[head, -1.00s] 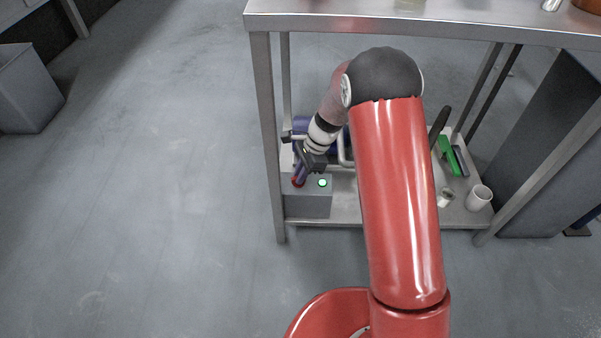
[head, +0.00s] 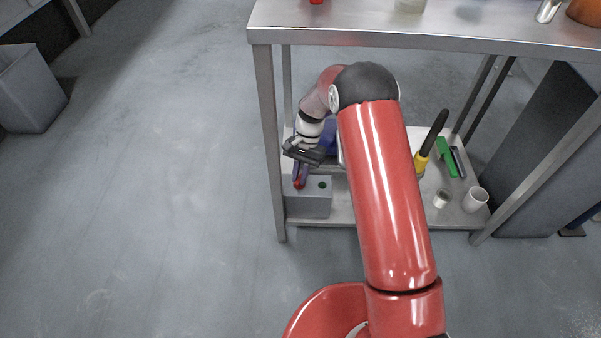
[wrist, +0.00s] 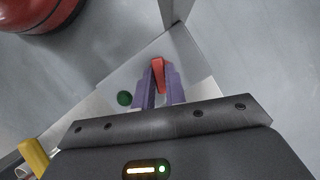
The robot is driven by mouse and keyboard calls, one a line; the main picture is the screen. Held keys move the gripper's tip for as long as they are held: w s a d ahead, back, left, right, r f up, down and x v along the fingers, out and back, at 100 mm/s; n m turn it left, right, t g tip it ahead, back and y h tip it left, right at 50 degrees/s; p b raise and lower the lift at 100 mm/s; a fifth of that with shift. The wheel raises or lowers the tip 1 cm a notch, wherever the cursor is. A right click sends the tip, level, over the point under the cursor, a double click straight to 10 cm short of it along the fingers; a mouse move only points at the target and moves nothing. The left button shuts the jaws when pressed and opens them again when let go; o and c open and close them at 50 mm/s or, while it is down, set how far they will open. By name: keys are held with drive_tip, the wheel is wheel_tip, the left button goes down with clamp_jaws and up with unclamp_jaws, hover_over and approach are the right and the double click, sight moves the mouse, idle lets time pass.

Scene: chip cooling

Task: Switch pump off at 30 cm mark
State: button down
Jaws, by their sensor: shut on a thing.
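The grey control box (head: 308,204) stands on the front left of the table's lower shelf. A red switch lever (wrist: 158,74) sticks up from its top. My gripper (head: 299,178) reaches down from above, and its purple fingers (wrist: 160,82) are shut on the red lever. A green lamp (head: 322,185) beside the lever is dark; it also shows in the wrist view (wrist: 124,98). A blue body (head: 329,135), perhaps the pump, sits behind the box, mostly hidden by my arm. No 30 cm mark can be made out.
A steel table (head: 440,32) spans above the lower shelf, with its front left leg (head: 271,150) close to my gripper. On the shelf's right are a white cup (head: 475,199), a small cup (head: 441,199), a green tool (head: 446,156) and a yellow-black tool (head: 430,145).

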drive_tip(key=shift+a+n+h, duration=0.1)
drive_tip(key=shift+n+h, duration=0.8)
drive_tip(key=shift+n, duration=1.4)
drive_tip(key=c, duration=1.4)
unclamp_jaws()
drive_tip(key=shift+c, duration=0.2)
drive_tip(key=p+v, duration=0.1)
drive_tip(key=v, duration=0.7)
drive_tip(key=shift+f, duration=0.15)
